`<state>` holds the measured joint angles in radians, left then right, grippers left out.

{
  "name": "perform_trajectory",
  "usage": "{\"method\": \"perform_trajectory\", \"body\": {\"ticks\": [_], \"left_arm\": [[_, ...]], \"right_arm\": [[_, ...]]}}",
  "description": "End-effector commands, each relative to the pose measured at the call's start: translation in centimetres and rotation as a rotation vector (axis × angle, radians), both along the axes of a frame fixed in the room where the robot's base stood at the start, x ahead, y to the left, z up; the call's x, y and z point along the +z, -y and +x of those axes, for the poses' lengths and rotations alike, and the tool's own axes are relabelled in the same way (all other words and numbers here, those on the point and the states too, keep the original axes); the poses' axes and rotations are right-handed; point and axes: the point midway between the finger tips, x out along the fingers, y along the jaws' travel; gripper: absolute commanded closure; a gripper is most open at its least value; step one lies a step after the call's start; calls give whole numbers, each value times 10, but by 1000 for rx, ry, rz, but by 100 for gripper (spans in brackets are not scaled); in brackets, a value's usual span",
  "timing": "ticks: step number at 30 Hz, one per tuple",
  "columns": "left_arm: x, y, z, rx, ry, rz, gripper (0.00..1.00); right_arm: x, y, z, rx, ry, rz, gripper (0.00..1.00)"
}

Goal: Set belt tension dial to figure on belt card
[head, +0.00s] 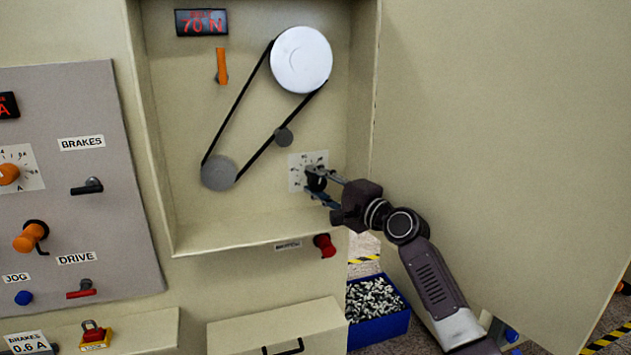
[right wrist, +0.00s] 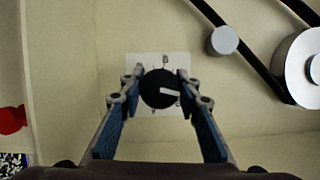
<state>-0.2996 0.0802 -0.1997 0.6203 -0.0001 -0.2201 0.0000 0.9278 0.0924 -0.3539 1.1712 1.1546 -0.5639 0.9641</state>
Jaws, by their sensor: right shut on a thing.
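The belt tension dial is a black knob (head: 316,181) on a white scale plate (head: 295,172) in the open cabinet, below the belt's right side. My right gripper (head: 320,184) is shut on this knob. In the right wrist view the knob (right wrist: 159,88) sits between the two fingers (right wrist: 160,91), and its white mark points right. The scale figures are too small to read, and the fingers partly cover the plate (right wrist: 143,62). A dark display (head: 202,22) above shows 70 N in red. I cannot make out a belt card. My left gripper is out of view.
The black belt runs around a large white pulley (head: 301,60) and a grey pulley (head: 219,173), beside a small roller (head: 284,137). An orange lever (head: 221,66) hangs under the display. A red knob (head: 325,245) is below the cabinet. A blue bin (head: 377,312) stands on the floor.

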Motion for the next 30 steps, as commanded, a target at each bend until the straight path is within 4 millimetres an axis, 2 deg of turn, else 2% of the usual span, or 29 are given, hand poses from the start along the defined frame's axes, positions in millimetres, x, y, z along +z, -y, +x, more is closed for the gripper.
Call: {"method": "perform_trajectory", "body": {"ticks": [15,16,20,30], "left_arm": [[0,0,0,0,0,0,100],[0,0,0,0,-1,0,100],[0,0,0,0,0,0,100],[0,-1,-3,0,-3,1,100]], "right_arm": [[-3,-1,0,3,0,-20,94],[-3,-1,0,3,0,-20,66],[-3,-1,0,2,2,-18,52],[3,-1,0,2,5,-17,51]]}}
